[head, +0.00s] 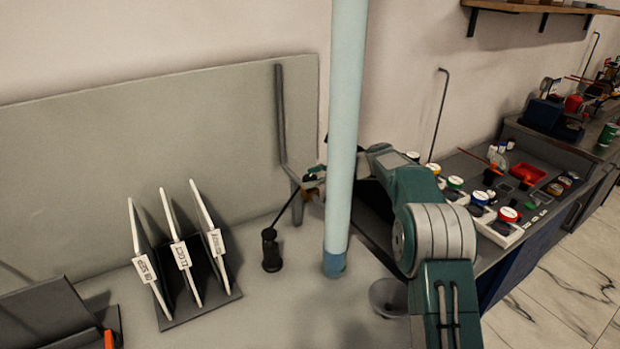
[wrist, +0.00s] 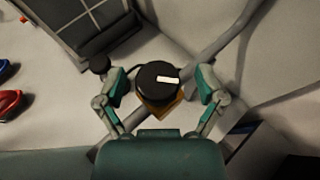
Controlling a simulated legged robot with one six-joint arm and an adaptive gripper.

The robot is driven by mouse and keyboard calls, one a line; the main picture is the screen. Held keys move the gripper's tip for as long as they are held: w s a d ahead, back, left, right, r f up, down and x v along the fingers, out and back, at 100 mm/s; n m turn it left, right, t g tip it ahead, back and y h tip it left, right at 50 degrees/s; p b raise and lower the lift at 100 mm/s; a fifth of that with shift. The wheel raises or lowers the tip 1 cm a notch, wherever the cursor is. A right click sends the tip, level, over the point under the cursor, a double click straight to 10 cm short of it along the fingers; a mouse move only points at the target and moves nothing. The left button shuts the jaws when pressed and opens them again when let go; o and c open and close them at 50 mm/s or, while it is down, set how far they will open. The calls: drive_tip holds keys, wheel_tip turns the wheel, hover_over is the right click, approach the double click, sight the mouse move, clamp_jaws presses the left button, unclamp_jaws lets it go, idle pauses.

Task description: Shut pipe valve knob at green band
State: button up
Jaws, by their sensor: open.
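The valve knob (wrist: 158,82) is black and round with a white bar mark pointing right in the wrist view. It sits on an orange-brown valve body (wrist: 170,108) on the grey pipe (wrist: 225,45), which runs diagonally. My gripper (wrist: 157,92) is open, one finger on each side of the knob, with visible gaps. In the head view, the pipe (head: 282,120) stands against the grey back panel. My gripper (head: 314,186) is beside its lower part, partly hidden by a pale pole. I cannot make out a green band near the knob.
The pale blue pole (head: 346,130) stands in front of my forearm. A black-handled tool (head: 271,252) stands left of it. A rack (head: 200,300) holds white labelled plates. A side bench (head: 465,165) carries several gauges and a red tray (head: 527,174).

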drive_tip(key=v, duration=1.2)
idle(1.8)
